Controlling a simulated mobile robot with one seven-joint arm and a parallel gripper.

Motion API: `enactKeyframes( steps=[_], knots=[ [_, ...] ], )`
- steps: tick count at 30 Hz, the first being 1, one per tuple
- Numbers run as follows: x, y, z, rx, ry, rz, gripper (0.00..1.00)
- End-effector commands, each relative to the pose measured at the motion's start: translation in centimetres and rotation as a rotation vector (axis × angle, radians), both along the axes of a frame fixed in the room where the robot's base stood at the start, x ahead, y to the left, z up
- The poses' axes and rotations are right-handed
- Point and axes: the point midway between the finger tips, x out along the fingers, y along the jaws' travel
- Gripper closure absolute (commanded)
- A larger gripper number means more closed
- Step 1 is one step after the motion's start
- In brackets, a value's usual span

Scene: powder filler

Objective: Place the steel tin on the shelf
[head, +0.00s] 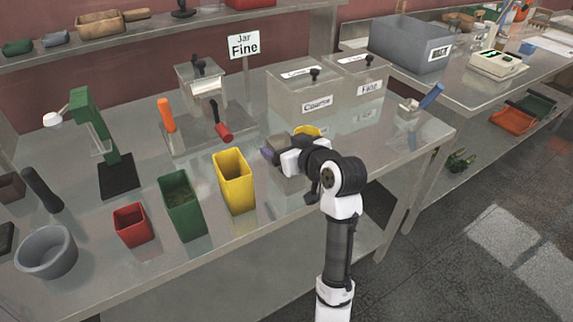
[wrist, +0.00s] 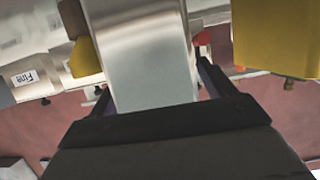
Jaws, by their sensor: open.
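The steel tin (head: 289,184) stands on the steel bench, right of the yellow tin, mostly hidden behind my gripper in the head view. In the wrist view the tin (wrist: 140,55) is a shiny grey box filling the space between the fingers. My gripper (wrist: 153,80) is open, with one dark finger on each side of the tin; whether they touch it is unclear. In the head view my gripper (head: 275,156) reaches the tin from the right. A shelf (head: 215,22) runs along the wall above the back of the bench.
The yellow tin (head: 234,185), green tin (head: 182,207) and red tin (head: 132,226) stand left of my gripper. The Coarse bin (head: 317,105) is behind it. A wooden scoop (head: 103,24) and a grey scoop (head: 55,39) lie on the shelf, with bare room between things.

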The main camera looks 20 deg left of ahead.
Motion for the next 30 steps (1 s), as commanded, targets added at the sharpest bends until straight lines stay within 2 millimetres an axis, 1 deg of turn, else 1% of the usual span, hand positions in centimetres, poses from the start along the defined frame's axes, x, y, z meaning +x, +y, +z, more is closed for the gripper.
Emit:
enactKeyframes(
  steps=[1, 2, 15, 16, 25, 28, 30],
  knots=[
    [0.0, 0.0, 0.0, 0.000, 0.000, 0.000, 0.22],
    [0.0, 0.0, 0.0, 0.000, 0.000, 0.000, 0.26],
    [0.0, 0.0, 0.1, 0.001, -0.001, 0.000, 0.84],
    [0.0, 0.0, 0.1, 0.001, -0.001, 0.000, 0.86],
    [0.0, 0.0, 0.5, 0.000, -0.003, 0.001, 0.86],
    [0.0, 0.0, 1.1, 0.000, -0.003, 0.001, 0.86],
    [0.0, 0.0, 1.9, 0.001, -0.005, 0.001, 0.86]
  ],
)
